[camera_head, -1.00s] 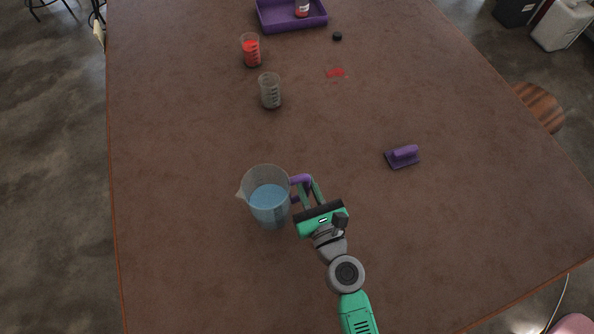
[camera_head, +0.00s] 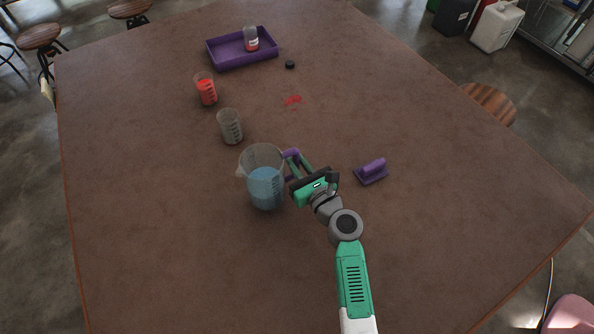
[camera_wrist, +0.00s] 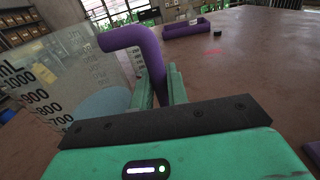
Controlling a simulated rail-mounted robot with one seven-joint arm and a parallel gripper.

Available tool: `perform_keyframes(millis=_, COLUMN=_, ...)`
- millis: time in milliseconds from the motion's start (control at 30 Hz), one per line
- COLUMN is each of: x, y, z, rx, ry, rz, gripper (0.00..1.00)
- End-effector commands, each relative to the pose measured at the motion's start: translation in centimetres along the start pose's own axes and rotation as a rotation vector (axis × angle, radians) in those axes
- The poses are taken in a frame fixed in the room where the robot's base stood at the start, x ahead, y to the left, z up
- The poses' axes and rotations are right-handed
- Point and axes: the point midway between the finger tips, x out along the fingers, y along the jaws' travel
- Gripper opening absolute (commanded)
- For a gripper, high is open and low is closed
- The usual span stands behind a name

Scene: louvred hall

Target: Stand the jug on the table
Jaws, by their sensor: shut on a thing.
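The jug (camera_head: 264,186) is a clear measuring jug with blue liquid and a purple handle, upright over the near middle of the table (camera_head: 160,220). My gripper (camera_head: 297,168) is at its right side, shut on the purple handle. In the wrist view the handle (camera_wrist: 148,55) runs down between the two green fingers (camera_wrist: 158,88), and the jug's graduated wall (camera_wrist: 50,75) fills the left. I cannot tell whether the jug's base touches the table or hangs just above it; the base is not clear in either view.
Behind the jug stand an empty beaker (camera_head: 230,127) and a beaker of red liquid (camera_head: 206,90). A purple tray (camera_head: 226,63) holds a small jar (camera_head: 251,40). The table's left and front are clear.

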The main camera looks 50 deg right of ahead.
Motion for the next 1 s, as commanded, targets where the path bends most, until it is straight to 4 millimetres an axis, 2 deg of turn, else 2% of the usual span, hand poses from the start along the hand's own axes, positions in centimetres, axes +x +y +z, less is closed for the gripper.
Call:
perform_keyframes(millis=100, x=0.0, y=0.0, z=-2.2, rx=0.002, ry=0.0, rz=0.0, gripper=0.0)
perform_keyframes(millis=200, x=0.0, y=0.0, z=-3.6, rx=0.0, ry=-0.001, rz=0.0, gripper=0.0)
perform_keyframes(millis=533, x=0.0, y=0.0, z=-3.6, rx=0.001, ry=-0.001, rz=0.0, gripper=0.0)
perform_keyframes(millis=567, x=-0.1, y=0.0, z=-3.6, rx=0.0, ry=0.001, rz=0.0, gripper=0.19)
perform_keyframes(millis=667, x=-0.1, y=0.0, z=-3.6, rx=0.0, ry=0.001, rz=0.0, gripper=0.37)
perform_keyframes(millis=967, x=-0.1, y=0.0, z=-3.0, rx=-0.001, ry=0.001, rz=0.0, gripper=0.37)
perform_keyframes(millis=1000, x=-0.5, y=0.0, z=-3.2, rx=-0.001, ry=0.002, rz=0.0, gripper=0.37)
